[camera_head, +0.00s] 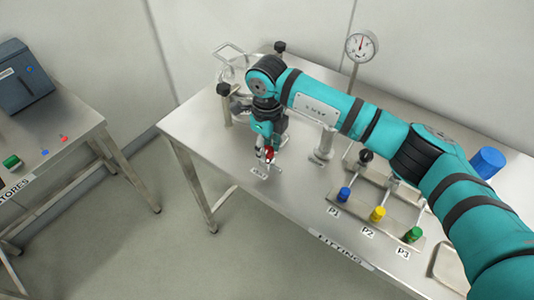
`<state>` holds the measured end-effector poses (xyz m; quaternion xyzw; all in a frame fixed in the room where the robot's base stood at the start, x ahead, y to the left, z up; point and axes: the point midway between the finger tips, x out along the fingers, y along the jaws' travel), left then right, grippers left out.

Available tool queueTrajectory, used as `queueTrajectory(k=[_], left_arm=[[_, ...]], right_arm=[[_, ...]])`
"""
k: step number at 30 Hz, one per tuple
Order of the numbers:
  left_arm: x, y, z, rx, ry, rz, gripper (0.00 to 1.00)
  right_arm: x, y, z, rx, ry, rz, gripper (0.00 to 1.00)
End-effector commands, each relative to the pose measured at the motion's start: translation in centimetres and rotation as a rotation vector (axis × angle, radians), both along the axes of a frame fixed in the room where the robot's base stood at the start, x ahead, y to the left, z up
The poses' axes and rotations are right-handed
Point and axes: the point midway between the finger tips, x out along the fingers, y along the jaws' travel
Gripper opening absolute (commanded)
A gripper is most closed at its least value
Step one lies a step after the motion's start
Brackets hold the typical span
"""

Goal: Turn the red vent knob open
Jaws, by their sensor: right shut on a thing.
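The red vent knob (268,154) shows as a small red part near the left end of the steel table (232,188). My right gripper (265,157) reaches down to it from above and is shut on it. The fingers hide part of the knob, and I cannot tell how far it is turned. My right arm comes in from the right across the table. My left gripper is not in view.
A clear vessel (236,72) with black clamps stands behind my gripper. A pressure gauge (361,46) rises at the back. Blue (345,193), yellow (378,213) and green (413,234) knobs stand in front. A side table (75,120) is at left, across open floor.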

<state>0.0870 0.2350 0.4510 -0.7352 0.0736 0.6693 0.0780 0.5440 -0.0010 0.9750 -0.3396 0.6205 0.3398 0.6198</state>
Motion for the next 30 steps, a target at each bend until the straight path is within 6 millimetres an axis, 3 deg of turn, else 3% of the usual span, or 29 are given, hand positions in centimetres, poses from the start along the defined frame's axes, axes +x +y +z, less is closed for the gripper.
queueTrajectory(k=[1, 12, 30], left_arm=[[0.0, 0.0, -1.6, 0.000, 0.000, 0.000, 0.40], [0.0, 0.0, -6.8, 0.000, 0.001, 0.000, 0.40], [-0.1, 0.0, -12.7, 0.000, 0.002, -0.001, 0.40]], right_arm=[[0.2, 0.0, -0.6, -0.001, -0.007, 0.045, 0.02], [0.1, 0.0, -0.5, -0.001, -0.006, 0.396, 0.02], [0.1, 0.0, -0.3, 0.000, -0.004, 0.964, 0.02]])
